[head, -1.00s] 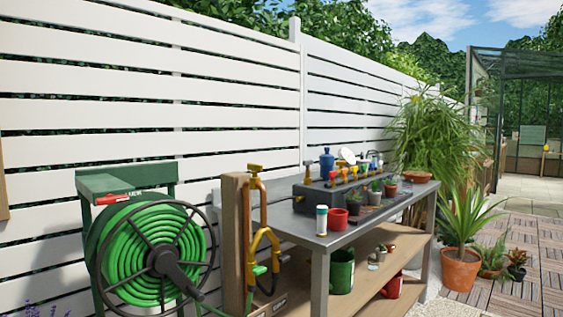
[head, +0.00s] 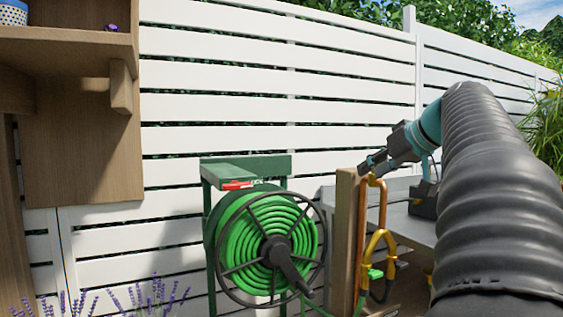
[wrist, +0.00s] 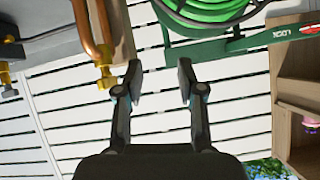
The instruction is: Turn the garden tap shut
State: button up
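In the wrist view, the copper pipe (wrist: 94,30) ends in a brass tap part (wrist: 105,76), just left of my left finger. My gripper is open, with its two fingers (wrist: 158,82) wide apart and nothing between them. The tap part is outside the fingers; whether it touches the left finger I cannot tell.
A green hose reel (head: 268,240) stands left of the post, under a green shelf (head: 245,167). The grey potting bench (head: 408,220) is right of the post, partly hidden by my arm. A white slatted fence (head: 270,92) runs behind. A wooden shelf (head: 68,48) is at far left.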

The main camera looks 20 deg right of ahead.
jog(key=s+d+r+n+t, duration=0.1)
jog(key=s+d+r, duration=0.15)
jog(key=d, duration=0.25)
jog(key=s+d+r+t, duration=0.1)
jog(key=d+r, duration=0.2)
jog(key=d, duration=0.2)
jog(key=x, duration=1.4)
jog(key=shift+w+d+r+b, duration=0.1)
jog(key=shift+d+r+b, duration=0.05)
jog(key=shift+b, duration=0.15)
grip_shut()
